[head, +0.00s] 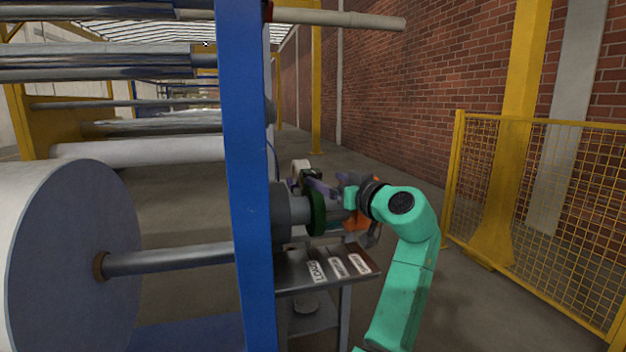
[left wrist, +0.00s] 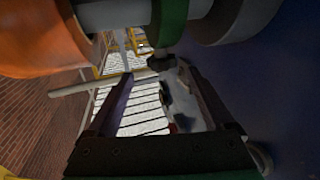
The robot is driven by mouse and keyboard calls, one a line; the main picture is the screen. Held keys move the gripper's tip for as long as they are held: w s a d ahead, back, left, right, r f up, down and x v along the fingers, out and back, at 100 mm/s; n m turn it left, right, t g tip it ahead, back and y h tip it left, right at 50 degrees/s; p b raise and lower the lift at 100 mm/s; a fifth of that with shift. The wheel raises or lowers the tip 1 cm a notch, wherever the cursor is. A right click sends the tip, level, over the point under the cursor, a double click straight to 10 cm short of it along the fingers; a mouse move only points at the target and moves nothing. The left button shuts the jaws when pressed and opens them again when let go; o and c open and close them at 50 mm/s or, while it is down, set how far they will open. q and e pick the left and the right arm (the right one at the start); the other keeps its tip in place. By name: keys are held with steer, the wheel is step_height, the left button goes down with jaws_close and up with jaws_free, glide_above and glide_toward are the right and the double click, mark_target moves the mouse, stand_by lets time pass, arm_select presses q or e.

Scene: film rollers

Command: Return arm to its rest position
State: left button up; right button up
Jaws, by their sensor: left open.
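My left arm (head: 401,275) is teal and rises from the bottom of the head view, bent at the elbow toward the machine. My left gripper (head: 318,186) is beside the machine's shaft end, near a green ring (head: 317,215) and an orange part (head: 357,219). In the left wrist view, the gripper's two dark fingers (left wrist: 163,76) are spread apart with nothing held between them. A small dark knob (left wrist: 161,62) under the green ring (left wrist: 172,22) appears near the fingertips; I cannot tell whether they touch. My right gripper is not in view.
A small stand with labels (head: 300,278) sits below the gripper. A yellow mesh fence (head: 550,215) is at right.

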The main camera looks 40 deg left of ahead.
arm_select(q)
steer(key=v, duration=0.4)
steer(key=shift+s+d, duration=0.1)
